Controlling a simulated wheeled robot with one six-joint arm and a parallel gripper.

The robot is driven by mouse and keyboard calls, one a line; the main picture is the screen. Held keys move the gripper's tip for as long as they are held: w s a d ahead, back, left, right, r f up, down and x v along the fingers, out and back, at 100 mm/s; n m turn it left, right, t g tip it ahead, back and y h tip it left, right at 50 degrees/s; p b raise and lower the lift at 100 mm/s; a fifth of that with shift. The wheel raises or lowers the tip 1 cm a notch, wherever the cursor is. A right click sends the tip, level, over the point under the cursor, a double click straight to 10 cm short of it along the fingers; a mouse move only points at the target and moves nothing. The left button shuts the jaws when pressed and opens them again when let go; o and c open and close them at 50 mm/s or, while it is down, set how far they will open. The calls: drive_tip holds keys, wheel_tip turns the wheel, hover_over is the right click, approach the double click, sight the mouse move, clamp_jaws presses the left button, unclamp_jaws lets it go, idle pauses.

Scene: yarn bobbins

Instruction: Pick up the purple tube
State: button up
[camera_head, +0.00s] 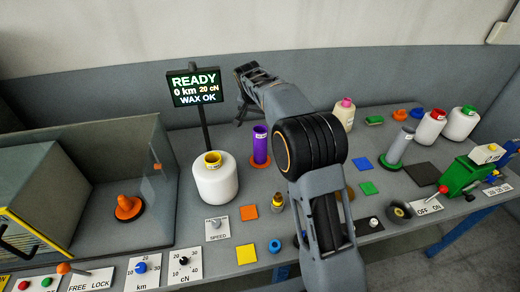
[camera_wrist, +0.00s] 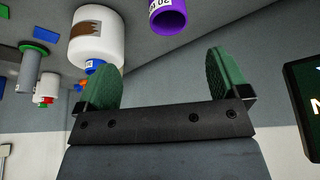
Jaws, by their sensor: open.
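My gripper (camera_head: 240,98) is up above and slightly left of the tube, next to the display. Its two green-padded fingers are spread apart with nothing between them, as the wrist view (camera_wrist: 165,80) shows. My arm hides part of the bench right of the tube.
A display (camera_head: 196,86) on a post stands close left of my gripper. A white bobbin (camera_head: 215,183) stands left of the tube, and a clear-sided enclosure (camera_head: 100,185) farther left. A grey tube (camera_head: 398,148) and more bobbins stand to the right.

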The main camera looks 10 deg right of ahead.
drive_tip(key=shift+w+a+p+x, duration=0.15)
drive_tip(key=shift+p+x, duration=0.45)
drive_tip(key=shift+x, duration=1.95)
drive_tip(key=shift+w+a+p+x, duration=0.15)
drive_tip(key=shift+p+x, duration=0.5)
drive_tip(key=shift+x, duration=1.85)
drive_tip(key=shift+w+a+p+x, duration=0.15)
drive_tip(key=shift+p+x, duration=0.45)
drive_tip(key=shift+x, duration=1.95)
drive_tip(key=shift+r, duration=0.1)
drive_tip(key=c, duration=1.2)
drive_tip(key=shift+r, duration=0.1)
wheel_tip(320, 180, up, 18)
drive_tip(key=shift+f+b, duration=0.1)
drive_tip(key=shift+b, duration=0.35)
